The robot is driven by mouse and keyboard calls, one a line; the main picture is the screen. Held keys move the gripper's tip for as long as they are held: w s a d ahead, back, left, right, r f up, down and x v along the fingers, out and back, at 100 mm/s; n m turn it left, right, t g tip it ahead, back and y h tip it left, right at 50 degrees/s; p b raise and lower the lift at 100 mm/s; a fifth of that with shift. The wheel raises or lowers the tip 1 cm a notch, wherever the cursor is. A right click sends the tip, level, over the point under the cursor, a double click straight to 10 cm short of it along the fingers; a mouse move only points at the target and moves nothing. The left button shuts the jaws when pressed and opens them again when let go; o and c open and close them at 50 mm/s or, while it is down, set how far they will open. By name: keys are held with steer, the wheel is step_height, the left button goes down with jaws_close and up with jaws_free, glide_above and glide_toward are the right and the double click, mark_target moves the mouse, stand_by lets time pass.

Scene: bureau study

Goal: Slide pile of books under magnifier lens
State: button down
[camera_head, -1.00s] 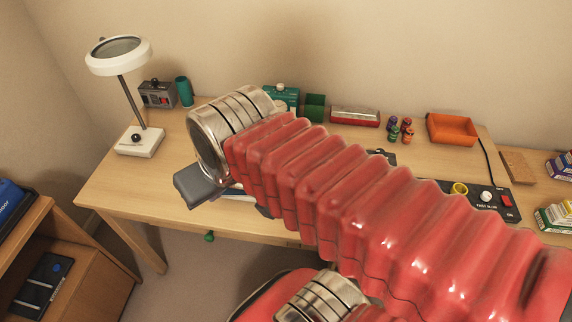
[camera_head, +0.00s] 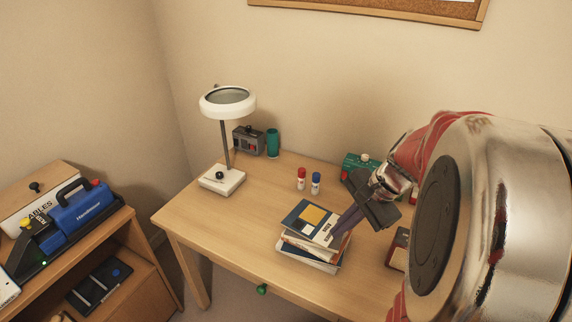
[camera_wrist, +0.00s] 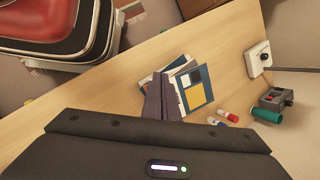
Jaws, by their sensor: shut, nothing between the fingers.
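The pile of books (camera_head: 300,243) lies near the front edge of the wooden desk; its top book has a blue cover with a yellow and white pattern. It also shows in the wrist view (camera_wrist: 199,92). The magnifier lens (camera_head: 228,99) is a white ring on a dark stem, over a white base (camera_head: 222,180) at the desk's back left, left of the pile. My gripper (camera_head: 338,236) is shut and empty, its dark fingers at the right side of the pile. In the wrist view the fingertips (camera_wrist: 161,84) overlap the pile's near side; contact is hard to tell.
The desk (camera_head: 240,230) is clear between pile and lamp base. A grey box (camera_head: 250,140) and a teal cup (camera_head: 272,143) stand behind the lamp. A low shelf (camera_head: 150,262) is at left.

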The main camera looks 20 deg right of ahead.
mark_target(344, 240)
steer(key=s+d+f+m+t, duration=0.1)
steer(key=d+f+m, duration=0.1)
steer(key=d, duration=0.3)
steer(key=s+d+f+m+t+y, duration=0.1)
steer(key=s+d+f+m, duration=0.1)
steer(key=d+m, duration=0.3)
steer(key=s+d+f+m+t, duration=0.1)
steer(key=d+f+m, duration=0.3)
steer(key=d, duration=0.2)
steer(key=shift+s+d+t+y, duration=0.15)
steer(key=shift+d+t+y, duration=0.2)
steer(key=shift+t+y, duration=0.05)
steer(key=shift+a, duration=0.1)
steer(key=x, duration=1)
steer(key=shift+w+a, duration=0.7)
steer(key=shift+w, duration=0.35)
steer(key=shift+w+a+r, duration=0.1)
steer(key=shift+w+a, duration=0.3)
steer(key=shift+w, duration=0.2)
steer(key=shift+w+m, duration=0.1)
steer(key=shift+m, duration=0.2)
